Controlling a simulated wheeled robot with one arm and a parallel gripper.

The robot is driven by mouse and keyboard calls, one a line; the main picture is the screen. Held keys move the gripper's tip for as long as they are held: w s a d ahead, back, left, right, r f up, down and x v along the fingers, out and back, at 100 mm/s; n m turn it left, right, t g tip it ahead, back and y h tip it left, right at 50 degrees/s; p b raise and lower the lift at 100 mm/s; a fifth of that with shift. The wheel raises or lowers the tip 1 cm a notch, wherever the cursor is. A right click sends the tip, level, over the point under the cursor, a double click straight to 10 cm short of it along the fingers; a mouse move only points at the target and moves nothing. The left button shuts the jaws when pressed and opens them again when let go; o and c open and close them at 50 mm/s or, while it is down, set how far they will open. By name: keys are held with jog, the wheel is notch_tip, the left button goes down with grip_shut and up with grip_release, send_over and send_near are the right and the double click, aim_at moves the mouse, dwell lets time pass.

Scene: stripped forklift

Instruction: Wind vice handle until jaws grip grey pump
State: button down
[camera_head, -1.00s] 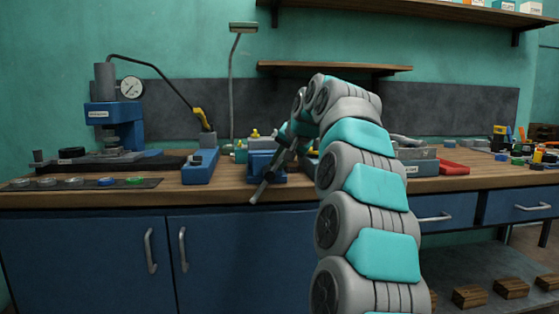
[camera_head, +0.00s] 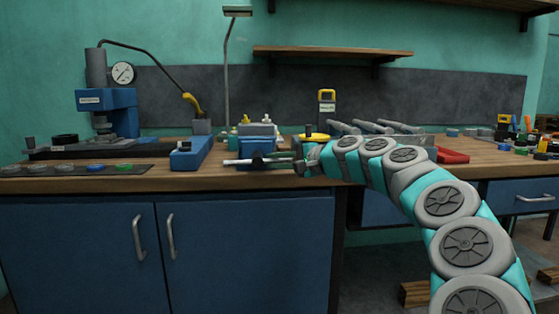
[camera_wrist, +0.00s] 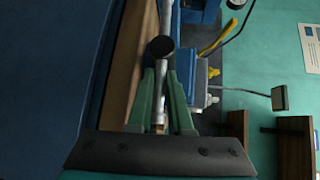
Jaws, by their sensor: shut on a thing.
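The blue vice (camera_head: 257,149) stands at the front of the bench in the head view. Its light metal handle (camera_head: 240,162) lies nearly level across the vice's front. My gripper (camera_head: 298,161) is shut on the handle's right end. In the wrist view the green fingers (camera_wrist: 160,100) close around the handle rod (camera_wrist: 166,14), with the dark screw hub (camera_wrist: 161,47) beyond them. A greyish body with small yellow and white fittings (camera_head: 257,128) shows at the top of the vice. It may be the grey pump; I cannot tell whether the jaws touch it.
Grey cylinders (camera_head: 372,127) and a red tray (camera_head: 452,156) lie right. The bench's front edge runs below the vice.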

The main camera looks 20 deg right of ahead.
jog(key=shift+a+f+m+t+y+b, duration=0.1)
jog(key=shift+f+m+t+y+b, duration=0.7)
jog(key=shift+f+m+t, duration=0.35)
jog(key=shift+r, duration=0.1)
jog(key=c, duration=0.8)
grip_release()
jog(key=shift+c, duration=0.2)
jog(key=shift+r, duration=0.1)
jog(key=v, duration=0.7)
jog(key=shift+s+d+b, duration=0.2)
jog(key=shift+s+b, duration=0.15)
jog(key=shift+s, duration=0.05)
